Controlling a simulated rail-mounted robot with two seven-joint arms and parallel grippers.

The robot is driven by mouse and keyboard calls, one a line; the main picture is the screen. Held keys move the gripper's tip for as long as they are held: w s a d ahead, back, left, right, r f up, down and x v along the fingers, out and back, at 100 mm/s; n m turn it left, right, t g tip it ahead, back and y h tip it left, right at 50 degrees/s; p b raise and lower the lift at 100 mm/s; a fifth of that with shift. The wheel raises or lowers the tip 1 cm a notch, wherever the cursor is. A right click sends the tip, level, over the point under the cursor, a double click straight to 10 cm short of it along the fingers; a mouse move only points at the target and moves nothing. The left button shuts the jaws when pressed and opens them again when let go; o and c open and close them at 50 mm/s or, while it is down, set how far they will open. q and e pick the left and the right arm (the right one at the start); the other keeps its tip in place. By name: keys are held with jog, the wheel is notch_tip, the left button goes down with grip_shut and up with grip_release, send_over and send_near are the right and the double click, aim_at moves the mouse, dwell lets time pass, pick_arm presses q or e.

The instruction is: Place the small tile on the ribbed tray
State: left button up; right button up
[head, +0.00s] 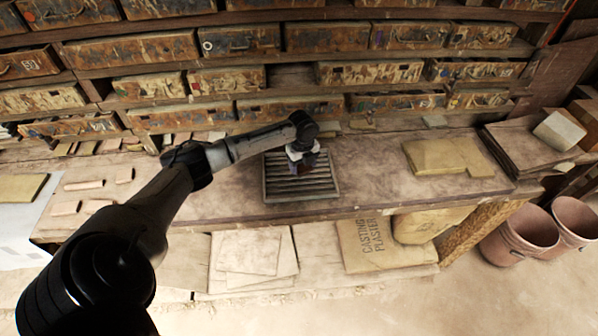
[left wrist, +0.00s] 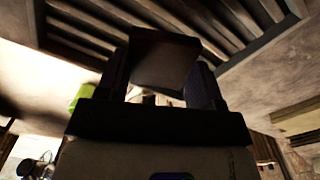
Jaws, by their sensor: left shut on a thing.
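The ribbed tray (head: 285,190) is a square grey frame with parallel slats, lying on the workbench in the middle of the head view. Its slats (left wrist: 235,22) fill the top of the left wrist view. My left gripper (head: 303,168) is over the back middle part of the tray. In the left wrist view, the gripper (left wrist: 160,85) is shut on the small tile (left wrist: 165,58), a dark brownish flat piece between the two fingers. In the head view the tile is hard to tell from the gripper. I cannot tell whether the tile touches the slats. My right gripper is not in view.
The workbench (head: 380,190) has clear room right of the tray. Yellowish slabs (head: 435,156) lie farther right, and several small pinkish tiles (head: 66,208) lie at the left. A rack of worn drawers (head: 345,72) stands behind. Buckets (head: 520,233) stand at the right.

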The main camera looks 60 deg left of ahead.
aim_at(299, 171)
pick_arm(q)
jog(key=shift+s+a+f, duration=0.2)
jog(key=shift+a+f, duration=0.2)
jog(key=shift+a, duration=0.25)
jog(key=shift+f, duration=1.95)
jog(key=shift+f, duration=0.1)
jog(key=o, duration=0.9)
jog(key=shift+o, duration=0.2)
notch_tip(299, 171, up, 12)
jog(key=shift+r+p, duration=0.1)
jog(key=shift+p, duration=0.25)
jog(key=shift+d, duration=0.1)
